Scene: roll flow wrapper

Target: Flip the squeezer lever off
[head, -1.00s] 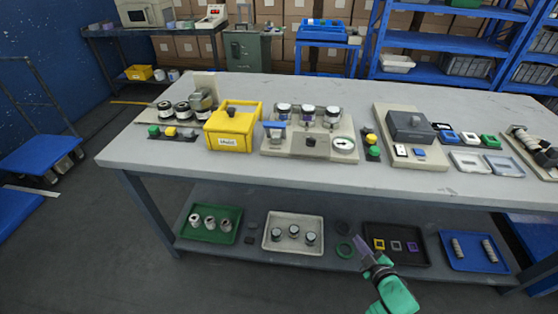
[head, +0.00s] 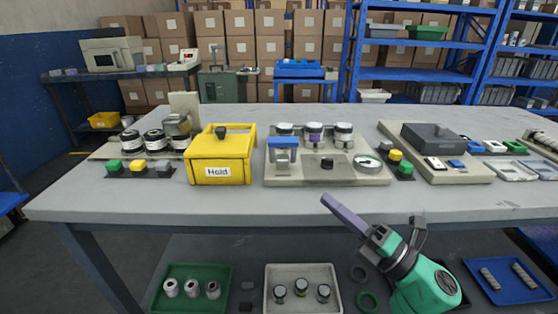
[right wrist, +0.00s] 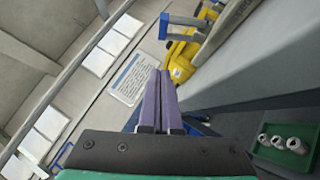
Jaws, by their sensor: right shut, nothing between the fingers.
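I cannot tell for sure which part is the squeezer lever. My right gripper (head: 336,205) has purple fingers, shut and empty, in front of the table's front edge, below and apart from the station. In the right wrist view its fingers (right wrist: 159,88) lie together, with a blue part (right wrist: 185,20) beyond them. My left gripper is not in view.
A yellow box labelled Hold (head: 219,170) stands left of the station. A machine with a dark cover (head: 437,142) is further right. Trays, one green (head: 163,288), lie on the lower shelf.

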